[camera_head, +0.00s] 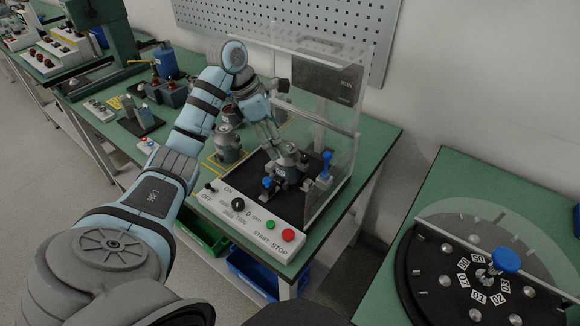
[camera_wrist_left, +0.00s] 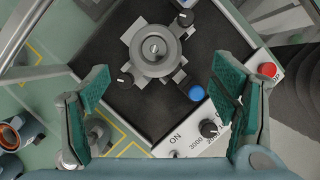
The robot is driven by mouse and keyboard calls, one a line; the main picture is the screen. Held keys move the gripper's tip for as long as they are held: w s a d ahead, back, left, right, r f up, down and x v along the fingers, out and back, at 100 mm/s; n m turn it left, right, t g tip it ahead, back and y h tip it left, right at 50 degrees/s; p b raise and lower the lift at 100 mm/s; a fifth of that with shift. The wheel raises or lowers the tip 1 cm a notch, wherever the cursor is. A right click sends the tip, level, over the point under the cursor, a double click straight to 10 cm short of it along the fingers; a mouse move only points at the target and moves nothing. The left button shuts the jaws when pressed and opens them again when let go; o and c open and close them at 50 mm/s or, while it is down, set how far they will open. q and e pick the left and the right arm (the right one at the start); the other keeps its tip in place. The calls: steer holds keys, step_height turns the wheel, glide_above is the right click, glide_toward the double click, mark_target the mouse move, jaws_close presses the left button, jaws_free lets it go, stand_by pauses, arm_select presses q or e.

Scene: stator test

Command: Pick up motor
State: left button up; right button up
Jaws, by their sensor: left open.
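A grey motor (camera_head: 289,160) sits upright in the clamp on the black bed of the test station (camera_head: 262,226). In the left wrist view the same motor (camera_wrist_left: 155,48) shows from above, a round grey body between the clamp jaws. My left gripper (camera_head: 270,136) is above the bed, close to the motor. In the wrist view its green-padded fingers (camera_wrist_left: 157,95) are wide apart with nothing between them, and the motor lies just beyond them. Another grey motor (camera_head: 227,145) stands on the green table left of the station. My right gripper is not visible.
A clear guard panel (camera_head: 346,150) stands at the station's right side, close to the gripper. A blue-topped clamp handle (camera_head: 326,163) rises by the motor. The front panel has a red button (camera_head: 288,235). A round black dial table (camera_head: 430,270) is at the right.

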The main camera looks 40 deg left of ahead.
mark_target(287, 163)
arm_select(q)
steer(key=x, duration=0.3)
steer(key=w+x, duration=0.1)
steer(key=x, duration=0.2)
steer(key=shift+r, duration=0.2)
steer(key=c, duration=0.3)
jaws_close()
